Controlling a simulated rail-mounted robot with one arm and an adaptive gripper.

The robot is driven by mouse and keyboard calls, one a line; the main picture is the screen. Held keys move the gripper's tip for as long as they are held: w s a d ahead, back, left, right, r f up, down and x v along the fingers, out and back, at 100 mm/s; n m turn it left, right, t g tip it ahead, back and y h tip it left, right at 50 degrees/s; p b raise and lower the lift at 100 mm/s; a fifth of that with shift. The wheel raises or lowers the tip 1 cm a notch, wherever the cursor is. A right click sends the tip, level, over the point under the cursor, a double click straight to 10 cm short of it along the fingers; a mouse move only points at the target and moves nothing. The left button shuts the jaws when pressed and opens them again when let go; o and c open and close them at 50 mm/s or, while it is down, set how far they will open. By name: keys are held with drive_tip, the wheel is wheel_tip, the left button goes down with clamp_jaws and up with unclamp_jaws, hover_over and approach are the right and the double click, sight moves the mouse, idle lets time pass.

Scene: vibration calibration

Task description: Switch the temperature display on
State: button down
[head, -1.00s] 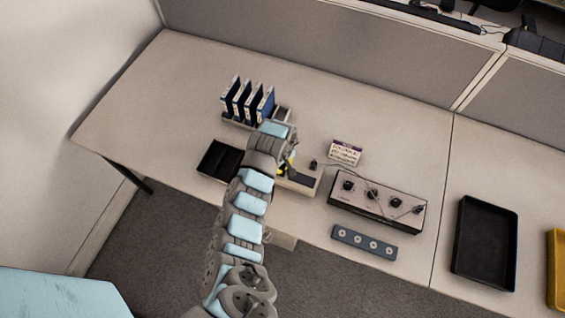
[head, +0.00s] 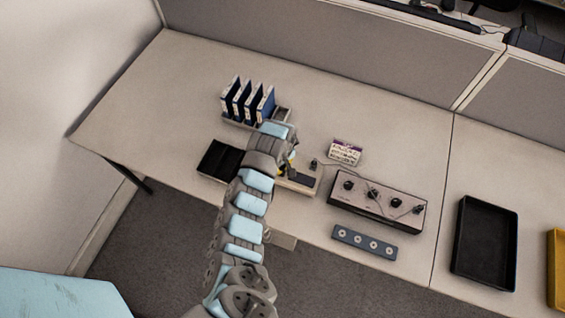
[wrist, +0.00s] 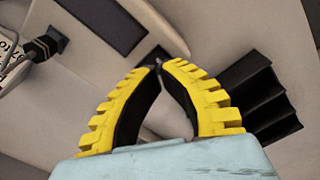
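A low pale box with a dark panel (head: 301,178) stands on the desk, partly hidden behind my arm in the head view. The dark panel also shows at the top of the wrist view (wrist: 107,20). I cannot tell for certain that this is the temperature display, and no lit digits show. My gripper (wrist: 159,64) has yellow ridged fingers whose tips come together over the pale box, next to a small dark patch. It looks shut with nothing clearly held. Whether the tips touch the box, I cannot tell. In the head view the fingers are mostly hidden.
A control box with knobs and a cable (head: 376,202) stands to the right, with a grey strip (head: 364,242) before it. The desk's left is clear.

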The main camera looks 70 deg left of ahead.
drive_tip(key=shift+f+b, duration=0.4)
drive_tip(key=shift+f, duration=1.3)
idle(1.1)
drive_tip(key=shift+r+p, duration=3.6)
